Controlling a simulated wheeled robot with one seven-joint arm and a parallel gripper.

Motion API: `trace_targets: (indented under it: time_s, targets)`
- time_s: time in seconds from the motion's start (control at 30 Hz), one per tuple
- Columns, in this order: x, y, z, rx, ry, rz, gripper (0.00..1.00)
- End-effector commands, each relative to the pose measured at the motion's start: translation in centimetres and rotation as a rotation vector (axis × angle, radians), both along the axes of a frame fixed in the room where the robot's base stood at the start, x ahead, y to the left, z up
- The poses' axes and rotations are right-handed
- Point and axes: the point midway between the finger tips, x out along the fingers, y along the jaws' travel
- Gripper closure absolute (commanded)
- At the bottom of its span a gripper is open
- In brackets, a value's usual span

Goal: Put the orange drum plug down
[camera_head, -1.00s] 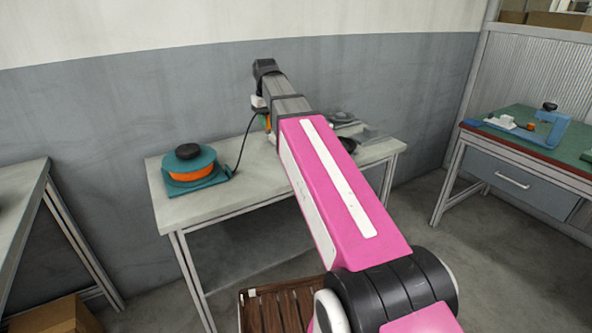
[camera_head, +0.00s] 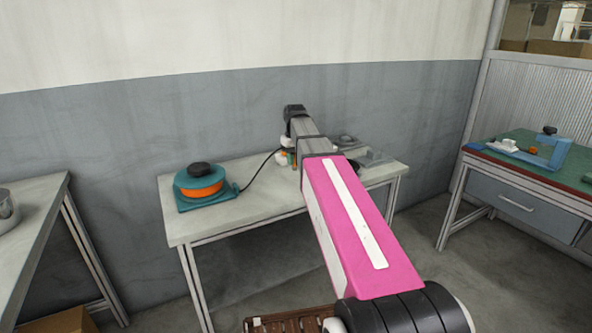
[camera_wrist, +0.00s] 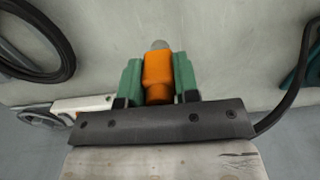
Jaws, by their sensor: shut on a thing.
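The orange drum plug (camera_wrist: 158,78) is held between the two green fingers of my gripper (camera_wrist: 158,80) in the wrist view, with a grey rounded tip past the fingertips. My gripper is shut on it. In the head view my gripper (camera_head: 286,158) is small and partly hidden by my arm, over the grey workbench (camera_head: 240,218). I cannot tell whether the plug touches the bench top. The teal cable drum (camera_head: 205,184) with an orange middle and black knob stands at the bench's left. A black cable (camera_head: 258,169) runs from it toward my gripper.
Grey items (camera_head: 372,157) lie on the bench right of my gripper. A dark coiled cable (camera_wrist: 45,40) shows at upper left in the wrist view. The bench top between drum and gripper is clear except for the cable. A green-topped bench (camera_head: 515,157) stands at right.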

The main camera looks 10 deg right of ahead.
Motion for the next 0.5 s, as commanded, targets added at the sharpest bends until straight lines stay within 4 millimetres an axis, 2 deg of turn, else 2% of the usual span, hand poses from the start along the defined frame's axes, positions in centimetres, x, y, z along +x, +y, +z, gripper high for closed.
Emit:
trace_targets:
  time_s: [0.23, 0.5]
  targets:
    - [0.3, -0.6, -1.1, 0.000, 0.000, 0.000, 1.00]
    - [0.2, -0.6, -4.3, 0.000, 0.001, 0.000, 1.00]
